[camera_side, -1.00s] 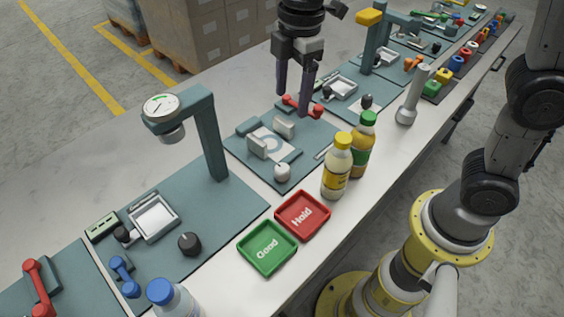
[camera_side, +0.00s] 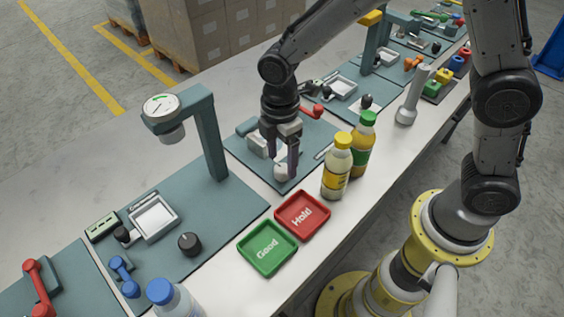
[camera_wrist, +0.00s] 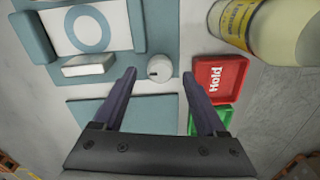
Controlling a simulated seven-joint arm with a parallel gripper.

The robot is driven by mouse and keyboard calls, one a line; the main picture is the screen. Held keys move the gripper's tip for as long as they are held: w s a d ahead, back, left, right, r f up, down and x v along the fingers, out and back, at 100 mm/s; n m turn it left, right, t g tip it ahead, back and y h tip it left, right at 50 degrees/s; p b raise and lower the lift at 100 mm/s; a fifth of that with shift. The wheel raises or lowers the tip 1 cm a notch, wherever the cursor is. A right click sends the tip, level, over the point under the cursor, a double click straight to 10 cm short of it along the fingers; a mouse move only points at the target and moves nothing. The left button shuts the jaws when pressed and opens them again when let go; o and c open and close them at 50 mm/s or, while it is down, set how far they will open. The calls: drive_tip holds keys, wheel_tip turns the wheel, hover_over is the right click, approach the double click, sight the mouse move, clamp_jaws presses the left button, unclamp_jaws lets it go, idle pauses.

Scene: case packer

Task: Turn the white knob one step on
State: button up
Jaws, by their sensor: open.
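The white knob (camera_side: 281,173) sits at the near corner of the teal plate (camera_side: 301,179) in the side view. It also shows in the wrist view (camera_wrist: 159,67), round, with a small dark mark on its top. My gripper (camera_side: 282,168) points down over the knob's end of the plate, and its fingers partly cover the knob in the side view. In the wrist view my gripper (camera_wrist: 160,76) is open, one finger to each side of the knob, with visible gaps between. I cannot tell whether the fingertips are down at the knob's height.
A yellow-capped bottle (camera_side: 337,168) and a green-capped bottle (camera_side: 362,146) stand close to the right of the knob. A red tray (camera_side: 327,215) and a green tray (camera_side: 266,269) lie in front. A gauge stand (camera_side: 211,145) rises to the left. White blocks (camera_wrist: 89,66) sit on the plate.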

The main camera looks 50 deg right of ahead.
drive_tip(key=shift+f, duration=1.05)
clamp_jaws()
